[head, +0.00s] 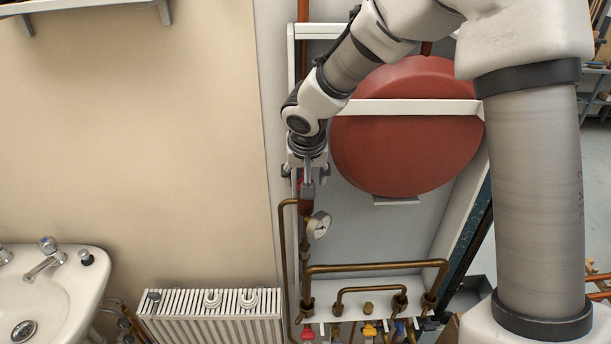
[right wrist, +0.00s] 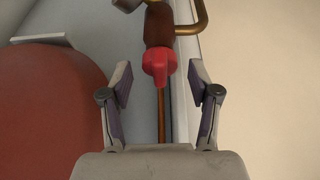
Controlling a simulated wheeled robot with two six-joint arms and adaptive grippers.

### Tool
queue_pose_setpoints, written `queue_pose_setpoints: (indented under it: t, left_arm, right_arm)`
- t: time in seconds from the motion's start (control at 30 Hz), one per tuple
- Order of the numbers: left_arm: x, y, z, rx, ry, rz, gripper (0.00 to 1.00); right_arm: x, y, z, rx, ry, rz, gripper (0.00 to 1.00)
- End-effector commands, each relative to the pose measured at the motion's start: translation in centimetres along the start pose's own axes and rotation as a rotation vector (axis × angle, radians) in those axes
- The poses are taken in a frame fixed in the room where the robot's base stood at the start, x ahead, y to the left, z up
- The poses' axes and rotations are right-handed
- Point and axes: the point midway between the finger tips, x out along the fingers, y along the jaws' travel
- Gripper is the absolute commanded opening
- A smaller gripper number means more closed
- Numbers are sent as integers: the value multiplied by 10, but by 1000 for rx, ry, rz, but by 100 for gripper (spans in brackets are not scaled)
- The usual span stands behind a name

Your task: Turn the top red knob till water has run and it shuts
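The top red knob (right wrist: 160,66) shows in the right wrist view on a brown fitting over a thin copper pipe. Whether the knob lies at fingertip depth is hard to tell. My left gripper is in neither view.
A round red tank (head: 405,150) behind a white bar stands right of the gripper. A pressure gauge (head: 318,225) and copper pipes (head: 375,267) lie below. Small red (head: 308,335) and yellow (head: 370,330) handles sit at the bottom. A radiator (head: 212,315) and sink (head: 65,300) stand left.

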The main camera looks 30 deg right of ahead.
Motion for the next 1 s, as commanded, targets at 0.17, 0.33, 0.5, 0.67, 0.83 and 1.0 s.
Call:
queue_pose_setpoints:
  t: [0.17,0.33,0.5,0.67,0.83,1.0]
  left_arm:
    - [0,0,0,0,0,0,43]
    - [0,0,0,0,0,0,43]
    - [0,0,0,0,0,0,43]
    - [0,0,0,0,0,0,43]
    - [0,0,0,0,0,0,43]
    - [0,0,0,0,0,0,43]
  right_arm:
    - [-3,0,-1,1,2,0,61]
    - [-26,0,-2,2,5,-1,61]
    - [-71,0,-2,3,6,-1,61]
    - [-105,0,-2,1,3,0,61]
    - [-118,0,-2,0,-1,0,61]
    - [-119,0,-2,0,-2,0,61]
